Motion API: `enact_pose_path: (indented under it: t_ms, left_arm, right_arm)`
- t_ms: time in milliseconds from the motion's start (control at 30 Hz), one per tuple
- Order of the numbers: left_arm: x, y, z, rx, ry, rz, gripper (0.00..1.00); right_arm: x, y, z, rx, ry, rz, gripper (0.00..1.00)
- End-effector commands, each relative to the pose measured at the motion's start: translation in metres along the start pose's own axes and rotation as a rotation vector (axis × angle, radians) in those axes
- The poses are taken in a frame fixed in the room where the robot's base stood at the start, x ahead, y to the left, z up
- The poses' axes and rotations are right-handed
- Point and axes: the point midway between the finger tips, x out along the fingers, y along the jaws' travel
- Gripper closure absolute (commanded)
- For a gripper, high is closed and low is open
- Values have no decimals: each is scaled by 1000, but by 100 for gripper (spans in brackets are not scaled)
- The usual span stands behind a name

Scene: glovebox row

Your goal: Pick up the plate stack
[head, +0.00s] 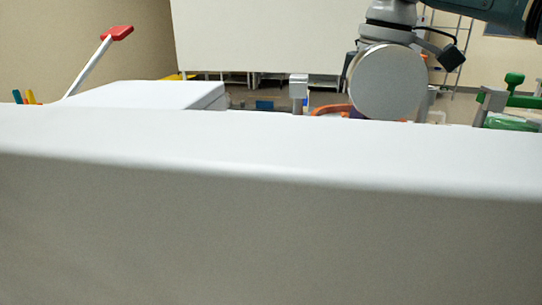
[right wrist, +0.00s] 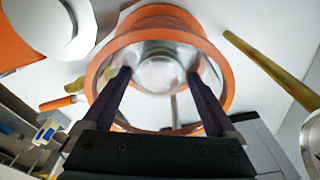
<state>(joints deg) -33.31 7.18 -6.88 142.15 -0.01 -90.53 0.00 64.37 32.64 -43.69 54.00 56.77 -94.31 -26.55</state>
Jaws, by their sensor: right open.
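I cannot make out a plate stack for certain in either view. In the right wrist view, my right gripper (right wrist: 159,75) is open, with its two dark fingers apart. The fingertips overlap the opening of a round, orange-rimmed vessel (right wrist: 225,62) with a shiny, see-through middle. I cannot tell whether they touch it. My right arm shows at the upper right of the head view, but its fingers do not show there. My left gripper is in neither view.
A broad white surface (head: 270,150) fills the front of the head view and hides what lies behind. A red-ended lever (head: 117,33) rises at the left. A green item (head: 512,123) is at the right. A yellow bar (right wrist: 268,66) lies beside the orange-rimmed vessel.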

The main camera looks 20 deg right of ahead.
Motion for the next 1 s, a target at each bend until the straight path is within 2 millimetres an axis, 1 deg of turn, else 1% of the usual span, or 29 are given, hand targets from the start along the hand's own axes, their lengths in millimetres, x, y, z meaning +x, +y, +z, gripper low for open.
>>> enact_pose_path:
  t_ms: [33,100,233,333,567,667,1000]
  left_arm:
    - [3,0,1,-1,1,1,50]
    - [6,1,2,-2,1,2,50]
    - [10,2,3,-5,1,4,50]
    - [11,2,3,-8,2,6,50]
    - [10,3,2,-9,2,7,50]
    - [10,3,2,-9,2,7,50]
    - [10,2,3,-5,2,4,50]
  right_arm:
    - [11,-1,1,0,-4,-2,8]
    - [24,-1,1,-1,-4,-3,8]
    - [44,-1,1,0,-3,-2,8]
    - [51,-1,0,-1,-2,-1,8]
    - [52,0,0,-2,-1,0,8]
    - [52,0,0,-1,-1,0,18]
    - [52,0,0,-1,-1,0,56]
